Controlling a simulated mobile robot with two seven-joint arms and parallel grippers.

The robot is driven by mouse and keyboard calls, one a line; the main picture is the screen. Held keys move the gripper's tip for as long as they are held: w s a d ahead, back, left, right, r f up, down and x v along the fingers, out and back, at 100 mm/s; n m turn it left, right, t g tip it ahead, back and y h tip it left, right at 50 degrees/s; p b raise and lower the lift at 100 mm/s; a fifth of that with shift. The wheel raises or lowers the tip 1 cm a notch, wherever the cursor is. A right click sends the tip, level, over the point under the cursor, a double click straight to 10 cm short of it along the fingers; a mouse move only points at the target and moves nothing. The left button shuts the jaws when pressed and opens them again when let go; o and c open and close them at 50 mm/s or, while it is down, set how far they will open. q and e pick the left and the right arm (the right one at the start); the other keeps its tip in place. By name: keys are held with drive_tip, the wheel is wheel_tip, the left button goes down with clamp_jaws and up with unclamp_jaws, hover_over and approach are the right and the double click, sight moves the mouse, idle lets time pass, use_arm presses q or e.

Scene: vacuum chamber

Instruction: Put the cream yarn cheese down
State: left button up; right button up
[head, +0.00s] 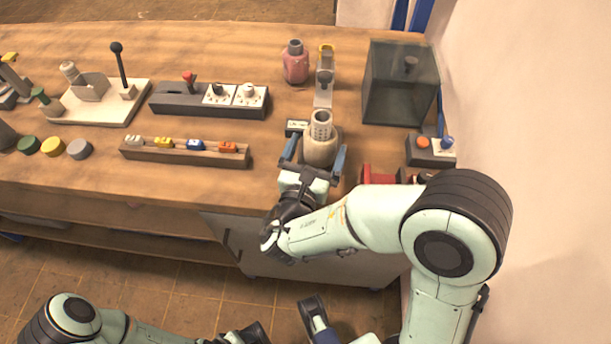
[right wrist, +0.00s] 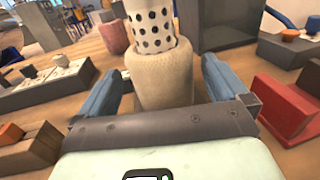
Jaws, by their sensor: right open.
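The cream yarn cheese (head: 321,148) stands upright near the front right of the wooden table, with a pale perforated tube (head: 320,124) rising from its top. My right gripper (head: 316,158) is open around it, one blue finger on each side. In the right wrist view the cheese (right wrist: 163,78) sits between the spread fingers with a gap visible on both sides. Its base is hidden behind the gripper body. My left gripper (head: 318,318) shows only partly at the bottom edge, low and away from the table; its jaw opening is unclear.
Behind the cheese are a pink yarn cheese (head: 295,62), a grey stand (head: 324,86) and a dark glass box (head: 400,84). A red block (head: 379,175) and a switch box (head: 430,150) are close on the right.

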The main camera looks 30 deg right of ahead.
sight(320, 146)
drive_tip(key=v, duration=0.8)
drive_tip(key=shift+a+p, duration=0.1)
drive_tip(key=shift+p, duration=0.2)
drive_tip(key=shift+s+a, duration=0.15)
drive_tip(key=shift+s, duration=0.05)
wheel_tip(320, 146, up, 8)
drive_tip(key=d+g+y+p, duration=0.1)
drive_tip(key=g+y+p, duration=0.4)
drive_tip(key=p, duration=0.5)
drive_tip(key=b+x, duration=0.1)
drive_tip(key=x, duration=0.6)
drive_tip(key=shift+s+d, duration=0.1)
drive_tip(key=shift+d, duration=0.05)
drive_tip(key=shift+w+b+x, duration=0.25)
drive_tip(key=shift+b+x, duration=0.05)
drive_tip(key=shift+x, duration=2.7)
drive_tip(key=shift+r, duration=0.2)
drive_tip(key=c, duration=1.1)
use_arm(q)
drive_tip(key=s+r+g, duration=0.1)
drive_tip(key=s+r, duration=0.2)
drive_tip(key=r, duration=0.5)
drive_tip(key=shift+d+g, duration=0.3)
use_arm(e)
drive_tip(key=shift+c, duration=0.3)
drive_tip(key=shift+r, duration=0.1)
